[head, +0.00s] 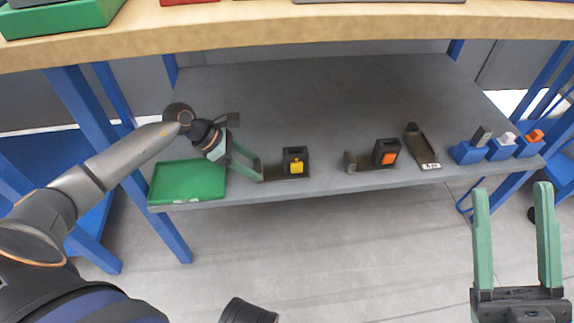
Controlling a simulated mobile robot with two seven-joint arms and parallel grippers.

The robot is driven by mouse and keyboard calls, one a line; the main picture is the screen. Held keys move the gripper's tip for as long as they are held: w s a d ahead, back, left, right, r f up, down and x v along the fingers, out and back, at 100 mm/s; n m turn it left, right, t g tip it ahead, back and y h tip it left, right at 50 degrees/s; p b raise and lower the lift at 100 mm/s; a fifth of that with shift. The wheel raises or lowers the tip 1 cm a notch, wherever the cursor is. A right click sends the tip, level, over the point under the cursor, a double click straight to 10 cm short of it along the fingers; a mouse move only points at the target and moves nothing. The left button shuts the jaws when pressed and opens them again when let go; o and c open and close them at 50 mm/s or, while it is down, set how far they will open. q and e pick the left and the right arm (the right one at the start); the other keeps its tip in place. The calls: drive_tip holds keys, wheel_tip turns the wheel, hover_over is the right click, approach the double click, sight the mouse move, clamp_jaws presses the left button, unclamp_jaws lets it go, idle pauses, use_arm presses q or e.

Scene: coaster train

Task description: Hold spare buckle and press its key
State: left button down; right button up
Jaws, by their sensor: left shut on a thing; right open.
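A black buckle with a yellow key (295,167) stands upright on a dark base on the grey lower shelf. A second black buckle with an orange-red key (390,157) stands to its right on a similar base. Which one is the spare cannot be told from markings. My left gripper (258,172) reaches in from the left and is shut on the left end of the yellow-key buckle's base; its fingertips are partly hard to make out. My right gripper (516,200) is open and empty, in front of the shelf at the lower right.
A green tray (188,181) lies at the shelf's left front. A dark holder with a small label (424,148) and several blue blocks with coloured tops (501,150) stand on the right. The grey shelf (310,100) is clear behind. A wooden tabletop (300,32) overhangs above.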

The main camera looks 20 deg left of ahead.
clamp_jaws()
idle(0.3)
idle(1.4)
